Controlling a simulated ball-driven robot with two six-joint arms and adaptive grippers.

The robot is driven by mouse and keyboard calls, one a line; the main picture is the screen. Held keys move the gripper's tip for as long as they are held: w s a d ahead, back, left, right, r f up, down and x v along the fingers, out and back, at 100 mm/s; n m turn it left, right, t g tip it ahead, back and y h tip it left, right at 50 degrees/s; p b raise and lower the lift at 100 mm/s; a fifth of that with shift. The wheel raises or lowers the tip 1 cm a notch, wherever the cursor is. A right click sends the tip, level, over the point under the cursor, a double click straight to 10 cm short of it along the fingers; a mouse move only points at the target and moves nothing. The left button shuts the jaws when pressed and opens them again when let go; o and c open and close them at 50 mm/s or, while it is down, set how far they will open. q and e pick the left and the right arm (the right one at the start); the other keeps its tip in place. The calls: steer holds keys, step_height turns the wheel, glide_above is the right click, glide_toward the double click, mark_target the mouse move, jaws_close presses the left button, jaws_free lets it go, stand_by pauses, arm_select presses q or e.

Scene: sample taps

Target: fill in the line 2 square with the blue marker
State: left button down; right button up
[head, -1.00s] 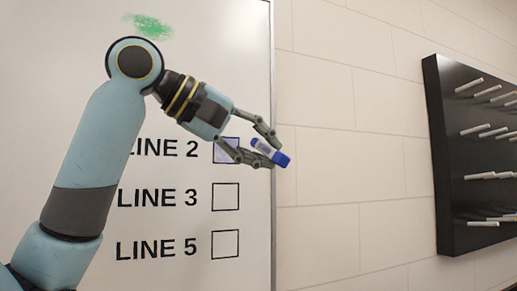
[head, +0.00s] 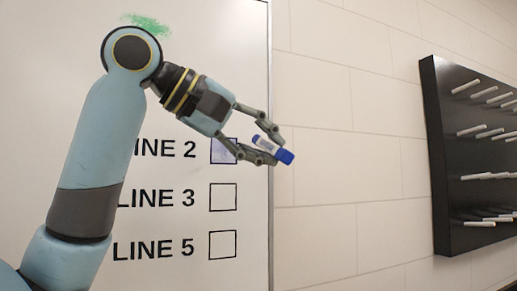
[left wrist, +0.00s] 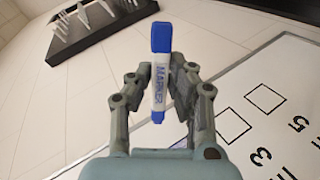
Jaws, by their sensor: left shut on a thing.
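The blue marker (head: 268,148) has a white body and blue ends. My left gripper (head: 268,144) is shut on its body, in front of the whiteboard's right edge. In the left wrist view the marker (left wrist: 160,85) stands between the fingertips of my left gripper (left wrist: 160,82), its larger blue end at the top. The line 2 square (head: 221,152) is just left of the gripper in the head view and shows a pale blue-violet tint. My gripper hides part of its right side. My right gripper is not in view.
The whiteboard (head: 200,60) also bears empty line 3 (head: 222,198) and line 5 (head: 222,245) squares and a green scribble (head: 148,22). A black rack (head: 445,160) with several white pegs is on the wall at the right. Bare tiled wall lies between.

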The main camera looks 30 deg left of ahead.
arm_select(q)
steer(key=a+f+b, duration=0.2)
steer(key=a+b, duration=0.3)
steer(key=a, duration=0.5)
steer(key=shift+s+f, duration=0.25)
steer(key=shift+f, duration=0.05)
stand_by(0.4)
steer(key=shift+a, duration=0.1)
steer(key=shift+w+a, duration=0.5)
steer(key=shift+a, duration=0.15)
stand_by(0.6)
